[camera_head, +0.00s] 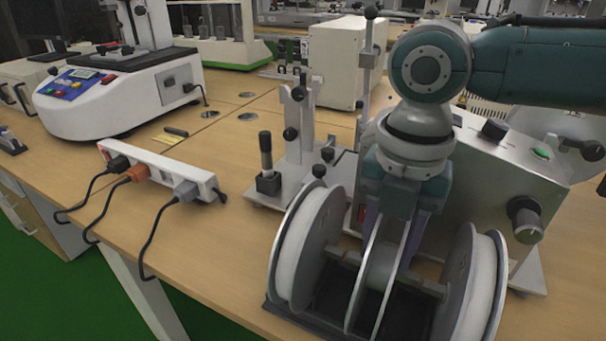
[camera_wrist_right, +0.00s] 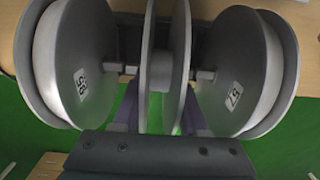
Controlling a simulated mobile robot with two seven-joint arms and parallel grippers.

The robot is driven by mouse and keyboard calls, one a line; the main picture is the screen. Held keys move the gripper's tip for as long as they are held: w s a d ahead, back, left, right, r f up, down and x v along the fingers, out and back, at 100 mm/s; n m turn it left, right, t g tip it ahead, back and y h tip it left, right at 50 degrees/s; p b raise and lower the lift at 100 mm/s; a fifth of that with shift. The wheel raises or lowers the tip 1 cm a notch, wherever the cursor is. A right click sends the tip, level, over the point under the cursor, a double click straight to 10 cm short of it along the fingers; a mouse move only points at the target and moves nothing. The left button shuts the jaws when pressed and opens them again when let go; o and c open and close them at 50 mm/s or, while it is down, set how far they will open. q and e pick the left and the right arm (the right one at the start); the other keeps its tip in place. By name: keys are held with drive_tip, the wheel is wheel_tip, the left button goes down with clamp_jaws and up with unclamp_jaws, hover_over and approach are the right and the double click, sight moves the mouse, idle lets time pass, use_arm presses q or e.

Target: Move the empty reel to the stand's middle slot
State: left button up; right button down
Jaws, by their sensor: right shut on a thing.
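The empty reel (camera_head: 378,273), with grey flanges and a bare narrow hub, is upright between two full white reels on the dark stand (camera_head: 341,259). The left full reel (camera_head: 306,248) and right full reel (camera_head: 473,284) stand at the two ends. My right gripper (camera_head: 395,245) reaches down from above and is shut on the empty reel. In the right wrist view the empty reel (camera_wrist_right: 160,70) sits between my fingers, with short axle ends showing at both sides. Whether it rests fully in the slot is hidden. My left gripper is not in view.
A grey control box (camera_head: 490,185) with knobs stands close behind the stand. A metal fixture with a black-handled post (camera_head: 266,160) is behind left. A white power strip (camera_head: 160,170) with plugged cables lies left. The table's front edge is close to the stand.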

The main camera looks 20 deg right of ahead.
idle(0.3)
drive_tip(key=shift+c, duration=1.8)
unclamp_jaws()
drive_tip(key=shift+o, duration=0.4)
drive_tip(key=shift+f, duration=0.1)
drive_tip(key=shift+o, duration=1.4)
wheel_tip(320, 180, up, 7)
drive_tip(key=p, duration=0.8)
drive_tip(key=shift+a, duration=0.1)
